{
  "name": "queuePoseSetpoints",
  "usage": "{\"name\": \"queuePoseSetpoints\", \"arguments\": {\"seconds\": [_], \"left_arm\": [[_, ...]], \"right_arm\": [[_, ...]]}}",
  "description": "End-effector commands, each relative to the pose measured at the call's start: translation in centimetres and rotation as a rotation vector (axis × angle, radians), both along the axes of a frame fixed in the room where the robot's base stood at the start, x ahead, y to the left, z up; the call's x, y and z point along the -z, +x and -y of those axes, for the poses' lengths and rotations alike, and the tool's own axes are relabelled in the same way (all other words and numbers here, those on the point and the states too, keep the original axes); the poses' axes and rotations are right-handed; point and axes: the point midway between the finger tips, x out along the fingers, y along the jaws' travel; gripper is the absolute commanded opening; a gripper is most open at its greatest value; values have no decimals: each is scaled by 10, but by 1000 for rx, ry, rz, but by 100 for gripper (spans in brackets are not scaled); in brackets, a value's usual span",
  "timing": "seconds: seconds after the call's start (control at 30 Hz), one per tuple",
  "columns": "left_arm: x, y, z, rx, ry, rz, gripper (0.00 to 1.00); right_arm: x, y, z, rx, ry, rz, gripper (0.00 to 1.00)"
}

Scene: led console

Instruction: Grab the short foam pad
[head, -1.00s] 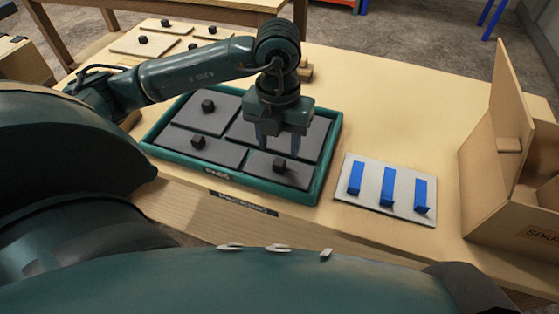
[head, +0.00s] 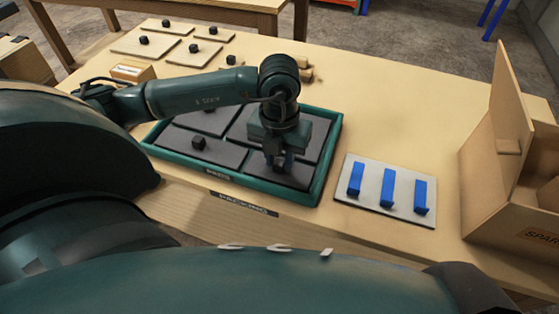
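A green tray (head: 327,180) holds several dark grey foam pads with black knobs. The short foam pad (head: 295,177) lies at the tray's front right, the smallest of them. My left gripper (head: 278,163) points down over this pad, its fingers close together on the pad's black knob. The gripper hides most of the knob and part of the pad. The pad appears to lie in the tray still. My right gripper is not in view.
A light plate with blue strips (head: 372,190) lies right of the tray. An open cardboard box (head: 490,195) stands at the right edge. Several pale knobbed boards (head: 145,42) lie at the back left. The table's back right is clear.

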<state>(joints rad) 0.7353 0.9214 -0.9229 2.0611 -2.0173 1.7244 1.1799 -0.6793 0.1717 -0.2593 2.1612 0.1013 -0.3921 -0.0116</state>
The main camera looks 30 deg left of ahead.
Motion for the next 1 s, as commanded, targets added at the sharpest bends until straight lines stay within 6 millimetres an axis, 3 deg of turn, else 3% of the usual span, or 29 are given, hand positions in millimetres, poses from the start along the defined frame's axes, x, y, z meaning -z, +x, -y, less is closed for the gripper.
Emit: {"name": "queuePoseSetpoints", "arguments": {"seconds": [0.3, 0.57, 0.67, 1.0], "left_arm": [[0, 0, 0, 0, 0, 0, 1], [-3, 0, 0, 0, -1, 2, 0], [-13, 1, 0, 0, 0, 3, 0], [-79, 1, 0, 0, -1, 5, 0]], "right_arm": [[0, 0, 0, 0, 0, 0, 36], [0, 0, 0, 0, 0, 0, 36], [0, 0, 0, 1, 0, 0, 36], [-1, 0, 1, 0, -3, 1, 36]]}}
